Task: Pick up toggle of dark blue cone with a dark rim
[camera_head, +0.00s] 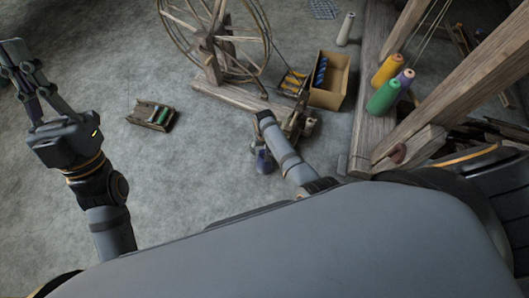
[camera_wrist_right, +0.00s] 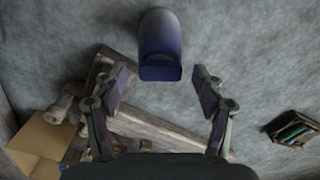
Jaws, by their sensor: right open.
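The dark blue cone (camera_wrist_right: 160,36) is at the top middle of the right wrist view, with a darker rim (camera_wrist_right: 160,73) at its lower end. I cannot make out a separate toggle on it. My right gripper (camera_wrist_right: 162,84) is open and empty, one finger on each side below the cone; no contact shows. In the head view the cone (camera_head: 264,162) is on the floor left of my right forearm, and the right fingers are mostly hidden there. My left gripper (camera_head: 24,62) is raised at the far left, away from the cone; its finger gap is unclear.
A wooden spinning wheel (camera_head: 210,45) stands behind on a long base. An open cardboard box (camera_head: 341,78) is right of it. A small tray with green bobbins (camera_head: 142,110) lies left. Yellow and green thread cones (camera_head: 384,97) stand by loom beams at right.

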